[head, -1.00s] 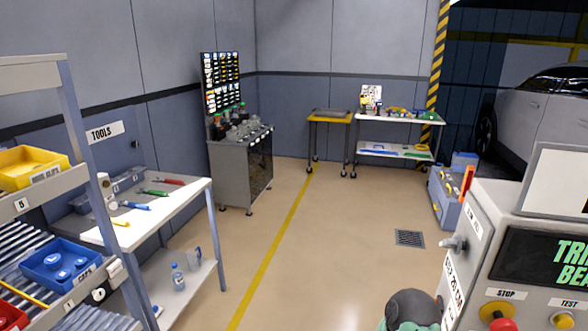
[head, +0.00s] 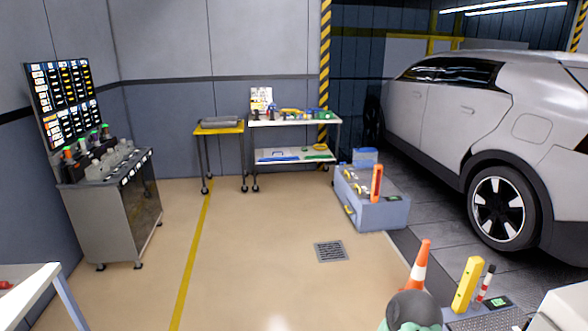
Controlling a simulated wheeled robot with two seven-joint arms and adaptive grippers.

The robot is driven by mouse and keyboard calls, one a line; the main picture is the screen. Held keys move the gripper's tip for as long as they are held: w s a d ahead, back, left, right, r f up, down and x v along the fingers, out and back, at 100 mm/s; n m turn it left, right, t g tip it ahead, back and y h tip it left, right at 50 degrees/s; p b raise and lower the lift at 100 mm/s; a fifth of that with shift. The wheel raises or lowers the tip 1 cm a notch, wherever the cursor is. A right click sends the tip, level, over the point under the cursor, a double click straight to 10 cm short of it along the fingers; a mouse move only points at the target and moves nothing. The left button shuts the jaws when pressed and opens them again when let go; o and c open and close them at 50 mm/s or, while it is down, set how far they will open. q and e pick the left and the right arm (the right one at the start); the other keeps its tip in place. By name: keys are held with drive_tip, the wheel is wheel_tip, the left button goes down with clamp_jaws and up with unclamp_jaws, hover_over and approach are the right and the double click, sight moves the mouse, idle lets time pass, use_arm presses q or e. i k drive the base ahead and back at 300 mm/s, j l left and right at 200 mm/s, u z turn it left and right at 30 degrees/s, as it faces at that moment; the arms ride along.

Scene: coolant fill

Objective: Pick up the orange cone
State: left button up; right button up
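The orange cone (head: 419,265) has a white band and stands upright at the lower right of the head view. Its lower part is hidden behind a rounded dark part of my own body at the bottom edge. I cannot see its base clearly. Neither of my grippers shows in the view.
A yellow post (head: 466,284) and a red-and-white post (head: 485,284) stand right of the cone on a grey base (head: 478,316). A grey-blue unit (head: 382,214) and a silver car (head: 452,110) are beyond. A bottle cabinet (head: 112,215) stands left. The middle floor is clear around a drain grate (head: 331,252).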

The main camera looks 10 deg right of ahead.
sight(417, 277)
drive_tip(key=i+z, duration=0.15)
drive_tip(key=i, duration=0.35)
drive_tip(key=i+z, duration=0.2)
drive_tip(key=i, duration=0.25)
drive_tip(key=i+j+z, duration=0.15)
drive_tip(key=i, duration=0.35)
drive_tip(key=i+j+z, duration=0.15)
drive_tip(key=i, duration=0.3)
drive_tip(key=i+l+z, duration=0.4)
drive_tip(key=i, duration=0.75)
drive_tip(key=i+z, duration=0.4)
drive_tip(key=i, duration=0.75)
